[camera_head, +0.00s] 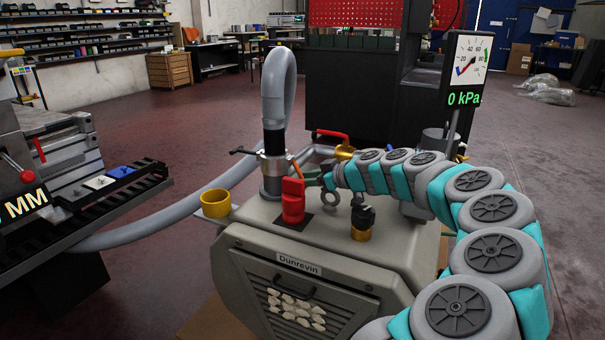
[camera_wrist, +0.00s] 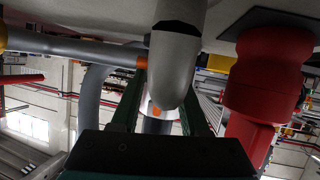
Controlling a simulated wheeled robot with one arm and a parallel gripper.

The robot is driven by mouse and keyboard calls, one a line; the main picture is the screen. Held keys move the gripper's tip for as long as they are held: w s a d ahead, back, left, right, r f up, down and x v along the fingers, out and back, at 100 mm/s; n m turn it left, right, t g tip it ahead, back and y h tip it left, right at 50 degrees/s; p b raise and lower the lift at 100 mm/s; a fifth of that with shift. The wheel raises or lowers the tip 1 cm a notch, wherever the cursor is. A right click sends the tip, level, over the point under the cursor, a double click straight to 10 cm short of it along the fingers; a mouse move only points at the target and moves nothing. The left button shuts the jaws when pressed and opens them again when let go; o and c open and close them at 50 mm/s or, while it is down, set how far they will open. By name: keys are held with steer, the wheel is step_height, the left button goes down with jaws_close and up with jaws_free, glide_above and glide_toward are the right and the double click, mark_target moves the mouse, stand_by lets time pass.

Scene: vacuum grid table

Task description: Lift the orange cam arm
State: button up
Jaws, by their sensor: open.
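The orange cam arm (camera_head: 298,167) is a thin orange strip on the right side of the metal hose coupling (camera_head: 273,166), just behind the red switch. My gripper (camera_head: 325,181) is at the right of the coupling, close to the cam arm. In the wrist view its two dark green fingers (camera_wrist: 161,90) are apart, with a grey rounded part and a small orange tip (camera_wrist: 157,111) showing between them. Another orange patch (camera_wrist: 141,62) shows by the left finger. I cannot tell whether the fingers touch the cam arm.
The red switch (camera_head: 293,200) stands close in front of the coupling and shows large at right in the wrist view (camera_wrist: 268,72). A black-topped brass fitting (camera_head: 362,222) and a metal ring (camera_head: 330,198) are nearby. A yellow cup (camera_head: 216,204) is at left. The gauge (camera_head: 468,68) reads 0 kPa.

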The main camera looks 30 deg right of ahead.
steer(key=shift+w+a+f, duration=0.1)
steer(key=shift+w+f, duration=0.05)
steer(key=shift+w, duration=0.1)
jaws_close()
stand_by(1.4)
